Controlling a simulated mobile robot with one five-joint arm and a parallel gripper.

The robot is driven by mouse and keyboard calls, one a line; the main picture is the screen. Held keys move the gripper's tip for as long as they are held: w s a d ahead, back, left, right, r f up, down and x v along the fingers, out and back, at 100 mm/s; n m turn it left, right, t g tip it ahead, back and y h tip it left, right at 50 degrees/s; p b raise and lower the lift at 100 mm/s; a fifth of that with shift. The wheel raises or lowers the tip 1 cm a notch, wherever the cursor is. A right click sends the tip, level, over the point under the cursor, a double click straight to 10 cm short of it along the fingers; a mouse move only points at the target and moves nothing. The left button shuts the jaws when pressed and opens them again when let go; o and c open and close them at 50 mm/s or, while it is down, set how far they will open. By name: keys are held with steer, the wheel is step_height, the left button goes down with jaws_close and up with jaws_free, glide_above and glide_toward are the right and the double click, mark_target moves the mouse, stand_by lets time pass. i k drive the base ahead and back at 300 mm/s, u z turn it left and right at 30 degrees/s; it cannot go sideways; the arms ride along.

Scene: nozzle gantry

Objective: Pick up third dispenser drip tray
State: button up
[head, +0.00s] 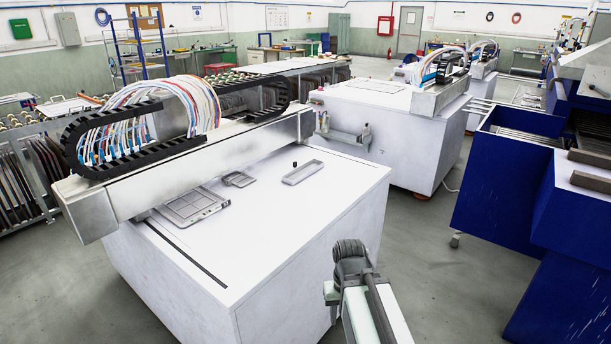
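Three flat grey pieces lie apart on the white top of the near gantry machine (310,215). A large framed plate (190,207) is at left, a small square tray (239,179) is in the middle, and a long narrow shallow tray (303,172) is at right. My arm rises from the bottom edge, right of the machine's front corner, apart from all three. I cannot make out gripper fingers or anything held.
A grey gantry beam (200,165) with a black cable chain (110,125) spans above the machine's back left. A small black knob (294,164) stands near the narrow tray. A second white machine (390,130) is behind; blue equipment (500,180) is at right. Grey floor (430,240) lies open between.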

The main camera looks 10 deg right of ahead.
mark_target(292, 178)
steer(key=z, duration=1.35)
steer(key=i, duration=3.25)
steer(key=u, duration=4.55)
